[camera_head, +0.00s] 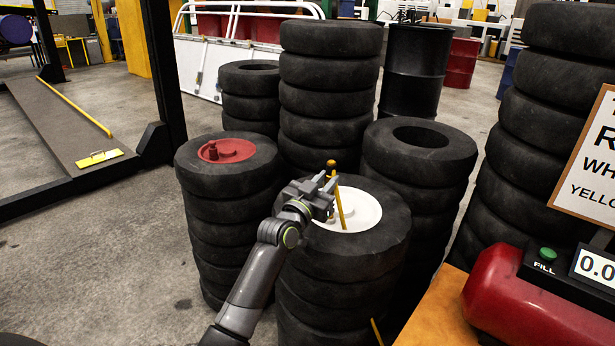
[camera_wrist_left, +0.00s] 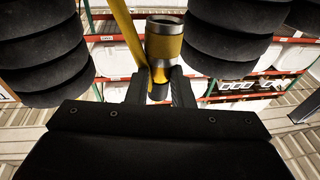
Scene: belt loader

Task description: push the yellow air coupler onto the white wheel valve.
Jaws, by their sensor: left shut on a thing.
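My left gripper (camera_head: 328,186) is shut on the yellow air coupler (camera_head: 331,166), over the white wheel hub (camera_head: 362,210) on top of a tyre stack. In the left wrist view the coupler (camera_wrist_left: 164,44) is a yellow cylinder with grey metal ends, between the two dark fingers (camera_wrist_left: 160,88). A yellow hose (camera_head: 340,208) slants down beside it across the hub. The white wheel's valve cannot be made out; the gripper covers the left part of the hub. I cannot tell whether the coupler touches a valve. My right gripper is not in view.
A tyre stack with a red hub (camera_head: 226,150) stands at left. More tyre stacks (camera_head: 331,72) and a black drum (camera_head: 414,65) stand behind. At right are a red tank (camera_head: 530,305), a green FILL button (camera_head: 546,254) and a sign (camera_head: 590,160).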

